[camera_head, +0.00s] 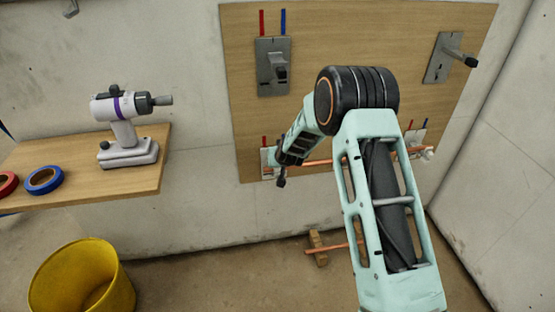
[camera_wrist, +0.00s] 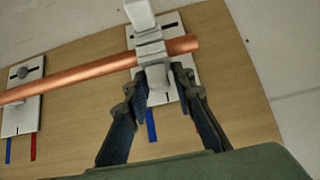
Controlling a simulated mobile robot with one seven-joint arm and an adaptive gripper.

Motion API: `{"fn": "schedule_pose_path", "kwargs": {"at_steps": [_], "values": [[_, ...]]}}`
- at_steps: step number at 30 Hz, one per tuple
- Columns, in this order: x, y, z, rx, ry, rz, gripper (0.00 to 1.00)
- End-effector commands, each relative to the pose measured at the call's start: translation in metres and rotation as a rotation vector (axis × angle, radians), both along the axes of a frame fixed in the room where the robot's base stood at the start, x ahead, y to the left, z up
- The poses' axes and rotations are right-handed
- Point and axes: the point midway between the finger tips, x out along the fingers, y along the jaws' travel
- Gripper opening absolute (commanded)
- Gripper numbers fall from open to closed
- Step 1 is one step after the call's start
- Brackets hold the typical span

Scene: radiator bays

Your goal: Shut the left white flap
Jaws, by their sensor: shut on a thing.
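The left white clip (camera_wrist: 150,48) sits around the copper pipe (camera_wrist: 75,78) on a grey plate. In the wrist view its white flap (camera_wrist: 140,13) sticks out beyond the pipe, away from my fingers, and looks open. My gripper (camera_wrist: 158,78) is shut on the clip's pale block on the near side of the pipe. In the head view my gripper (camera_head: 281,180) is at the lower left plate (camera_head: 265,158), where my arm hides most of the clip. The copper pipe (camera_head: 318,162) runs from there to the right clip (camera_head: 427,154).
A shelf (camera_head: 80,193) at left holds a purple-banded tool (camera_head: 125,120) and tape rolls (camera_head: 44,180). A yellow bucket (camera_head: 70,255) stands below. A wall closes the right side.

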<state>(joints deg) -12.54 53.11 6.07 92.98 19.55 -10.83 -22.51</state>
Motion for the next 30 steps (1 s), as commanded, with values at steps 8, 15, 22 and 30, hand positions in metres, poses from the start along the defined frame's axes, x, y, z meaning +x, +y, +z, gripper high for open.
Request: {"fn": "schedule_pose_path", "kwargs": {"at_steps": [8,15,22,30], "values": [[0.000,0.000,0.000,0.000,0.000,0.000,0.33],[-0.004,-0.001,0.005,0.000,-0.001,0.000,0.33],[-0.025,-0.007,0.030,0.001,-0.002,0.000,0.33],[-0.058,-0.017,0.063,0.000,-0.001,0.000,0.33]]}}
